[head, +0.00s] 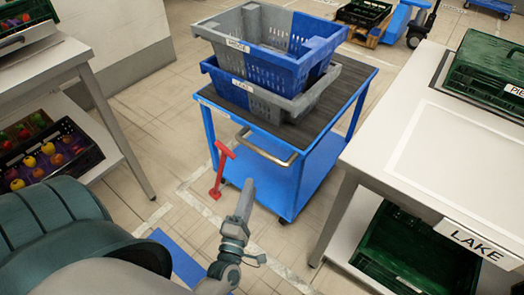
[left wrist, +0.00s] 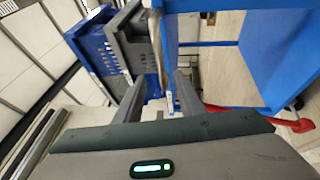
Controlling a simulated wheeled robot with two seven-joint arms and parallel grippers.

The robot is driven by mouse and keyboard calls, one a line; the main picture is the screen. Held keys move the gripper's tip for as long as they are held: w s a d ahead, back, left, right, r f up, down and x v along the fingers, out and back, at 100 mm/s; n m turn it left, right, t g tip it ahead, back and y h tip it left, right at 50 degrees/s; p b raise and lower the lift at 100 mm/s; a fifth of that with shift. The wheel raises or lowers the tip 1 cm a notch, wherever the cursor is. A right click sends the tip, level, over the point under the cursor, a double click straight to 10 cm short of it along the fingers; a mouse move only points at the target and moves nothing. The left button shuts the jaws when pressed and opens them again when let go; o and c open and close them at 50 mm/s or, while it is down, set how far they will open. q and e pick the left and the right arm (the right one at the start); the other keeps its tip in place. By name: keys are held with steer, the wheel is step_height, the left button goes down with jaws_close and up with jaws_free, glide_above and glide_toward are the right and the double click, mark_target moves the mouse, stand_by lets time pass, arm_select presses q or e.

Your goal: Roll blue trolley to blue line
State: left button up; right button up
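The blue trolley (head: 325,165) stands on the tiled floor with a dark ribbed top and a metal handle (head: 266,148) on its near side. A red pedal lever (head: 220,172) is at its near left corner. My left gripper (head: 246,188) is just short of the handle. In the left wrist view, the fingers of my left gripper (left wrist: 164,88) are apart, and the handle (left wrist: 156,45) lies ahead, in line with the gap; I see no contact. A blue line (head: 178,258) on the floor shows partly behind my arm. My right gripper is out of view.
Two grey-and-blue crates (head: 268,62) are stacked on the trolley. A white table (head: 400,150) with green crates (head: 490,75) stands close on the right. A shelf table (head: 60,58) with produce crates is at left. Floor between is clear.

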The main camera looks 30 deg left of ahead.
mark_target(262, 151)
arm_select(q)
steer(key=x, duration=1.5)
steer(key=shift+p, duration=0.35)
steer(key=shift+c, duration=0.4)
steer(key=shift+s, duration=0.1)
jaws_close()
